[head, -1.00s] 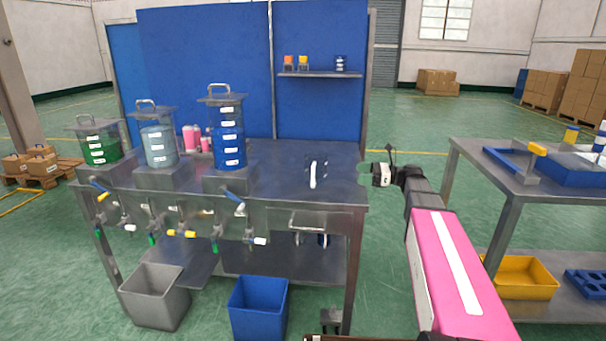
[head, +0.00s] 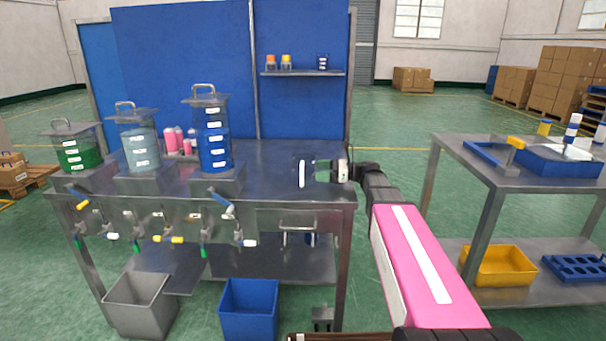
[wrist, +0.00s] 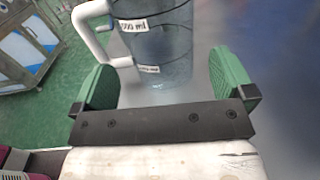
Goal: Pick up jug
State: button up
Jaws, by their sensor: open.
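The jug (wrist: 165,50) is a clear vessel with white labels and a white handle (wrist: 92,25). In the head view its white handle (head: 302,173) stands upright on the steel bench top, near the right end; its clear body is hard to make out there. My gripper (head: 326,171) is at the jug's right side in the head view. In the wrist view my gripper (wrist: 165,80) is open, with the green fingers apart on either side of the jug's body and the handle by the left finger. Whether either finger touches the jug cannot be told.
Three lidded tanks, green (head: 76,153), pale (head: 142,150) and blue (head: 213,145), stand left on the bench (head: 265,155). Pink containers (head: 178,140) stand behind them. A shelf (head: 303,73) holds small jars. A side table (head: 480,170) with blue trays stands right.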

aim_at(311, 170)
jog(key=a, duration=0.4)
jog(key=shift+w+f, duration=0.1)
jog(key=shift+f, duration=0.05)
jog(key=c, duration=0.7)
jog(key=shift+c, duration=0.2)
